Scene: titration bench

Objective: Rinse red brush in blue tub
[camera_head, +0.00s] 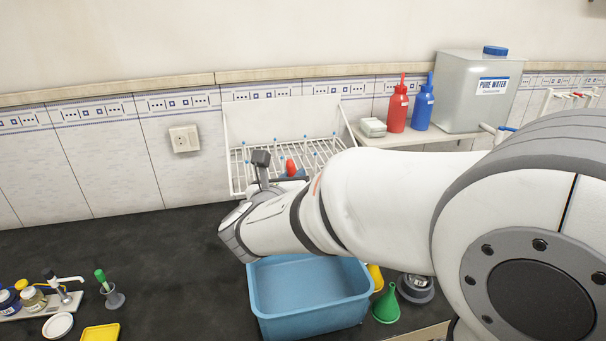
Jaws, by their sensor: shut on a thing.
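The blue tub (311,322) stands on the dark bench, below my wrist. Its inside looks empty where I can see it. The red brush (291,167) shows only as a short red end sticking up just beyond my wrist; its lower part is hidden. My gripper (288,178) is mostly hidden behind my wrist and is shut on the red brush, above and behind the tub's far edge. I cannot see the brush's bristles.
A white drying rack (238,172) stands against the wall behind my gripper. A green funnel (386,306) and a grey round item (416,289) sit right of the tub. A green brush (101,277) stands in a holder at left. Bench between is clear.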

